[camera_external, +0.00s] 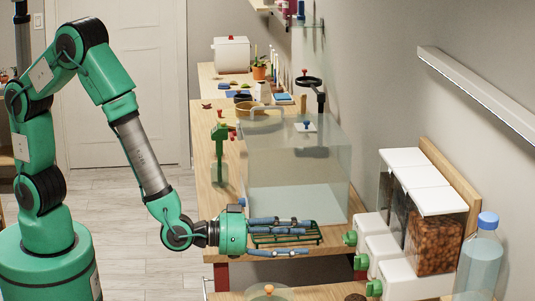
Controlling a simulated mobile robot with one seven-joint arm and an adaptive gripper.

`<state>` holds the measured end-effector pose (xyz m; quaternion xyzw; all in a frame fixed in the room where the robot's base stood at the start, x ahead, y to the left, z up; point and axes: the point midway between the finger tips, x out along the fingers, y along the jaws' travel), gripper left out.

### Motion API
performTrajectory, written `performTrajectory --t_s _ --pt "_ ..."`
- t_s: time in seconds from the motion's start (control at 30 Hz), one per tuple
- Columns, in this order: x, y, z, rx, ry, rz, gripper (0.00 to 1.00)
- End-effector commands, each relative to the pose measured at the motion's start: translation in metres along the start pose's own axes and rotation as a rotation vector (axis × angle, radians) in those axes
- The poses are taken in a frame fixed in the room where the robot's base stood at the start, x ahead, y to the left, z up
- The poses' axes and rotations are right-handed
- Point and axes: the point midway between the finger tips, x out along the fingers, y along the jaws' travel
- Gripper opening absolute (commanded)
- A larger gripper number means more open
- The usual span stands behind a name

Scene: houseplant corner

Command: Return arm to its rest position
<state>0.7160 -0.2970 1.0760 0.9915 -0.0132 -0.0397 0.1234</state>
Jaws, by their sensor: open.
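My arm is green with black joints and reaches from the left of the view. My gripper (310,237) points right, level with the near edge of the wooden bench (207,170). Its blue-grey fingers are spread apart and nothing shows between them except a green wire rack (290,240) behind or below. I cannot tell whether the fingers touch the rack. The gripper is just in front of a large clear tank (295,170) holding some liquid.
White-lidded bins (425,185), one with brown pellets, stand at the right beside a blue-capped bottle (481,262). A green stand (219,150) is left of the tank. A white pot (231,54) and a small plant (259,68) are farther back. Floor left of the bench is clear.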

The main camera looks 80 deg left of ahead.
Motion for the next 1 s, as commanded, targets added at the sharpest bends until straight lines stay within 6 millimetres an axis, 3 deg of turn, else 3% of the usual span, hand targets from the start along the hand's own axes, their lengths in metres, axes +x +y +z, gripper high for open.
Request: performTrajectory --t_s 0.27,0.47,0.77,1.0 --pt "-0.004 -0.016 -0.07 -0.032 -0.175 0.047 0.49" --pt "-0.035 -0.039 -0.116 -0.02 -0.321 0.078 0.49" --pt "-0.12 -0.091 -0.169 0.042 -0.531 0.085 0.49" --pt "-0.215 -0.145 -0.192 0.112 -0.701 0.037 0.49"
